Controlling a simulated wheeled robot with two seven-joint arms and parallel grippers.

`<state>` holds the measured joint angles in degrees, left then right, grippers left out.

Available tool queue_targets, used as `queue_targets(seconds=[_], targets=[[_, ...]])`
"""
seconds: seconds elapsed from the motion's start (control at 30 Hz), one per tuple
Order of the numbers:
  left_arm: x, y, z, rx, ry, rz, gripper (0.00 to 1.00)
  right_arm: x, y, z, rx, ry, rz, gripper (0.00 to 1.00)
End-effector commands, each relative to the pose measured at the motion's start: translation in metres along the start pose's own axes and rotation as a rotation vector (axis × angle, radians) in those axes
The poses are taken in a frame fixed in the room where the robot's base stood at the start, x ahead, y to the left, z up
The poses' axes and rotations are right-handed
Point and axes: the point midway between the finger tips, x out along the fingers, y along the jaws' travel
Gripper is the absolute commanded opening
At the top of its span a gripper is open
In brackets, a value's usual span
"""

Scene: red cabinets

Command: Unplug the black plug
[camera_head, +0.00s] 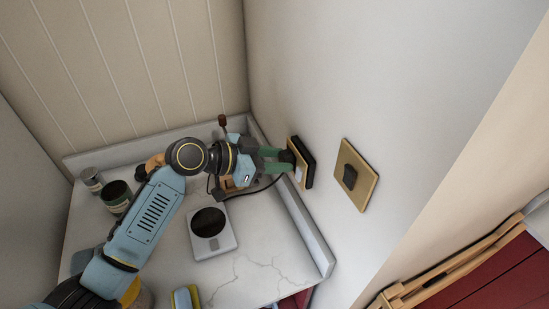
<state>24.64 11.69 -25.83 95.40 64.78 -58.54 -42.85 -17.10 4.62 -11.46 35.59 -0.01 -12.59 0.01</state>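The black plug (287,157) is at the wall socket, a brass plate with a dark front (307,163) on the right wall. A black cord hangs below it and runs left over the counter. My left gripper (284,160) has green fingers that reach right to the plug, with their tips beside it. The plug is partly hidden by the fingers, and I cannot tell whether they are closed on it. The plug appears to be against the socket. My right gripper is not in view.
A second brass plate with a black knob (355,178) is on the wall to the right. A white scale-like device with a dark disc (211,233) lies on the marble counter (262,268). Two cans (117,196) stand at the left. A raised edge borders the counter.

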Motion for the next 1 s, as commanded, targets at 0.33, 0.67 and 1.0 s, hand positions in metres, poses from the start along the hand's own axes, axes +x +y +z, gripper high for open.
queue_targets(seconds=[0.33, 0.67, 1.0], targets=[[-0.0004, -0.0002, 0.0, 0.0, 0.0, 0.0, 0.09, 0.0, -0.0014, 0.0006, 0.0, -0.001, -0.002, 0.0], [-0.0023, -0.0005, 0.0009, 0.0, 0.0, -0.001, 0.08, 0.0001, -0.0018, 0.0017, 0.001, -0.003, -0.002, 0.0], [-0.0063, -0.0006, 0.0024, 0.0, 0.0, -0.001, 0.08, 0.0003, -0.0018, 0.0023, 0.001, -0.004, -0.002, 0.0]])
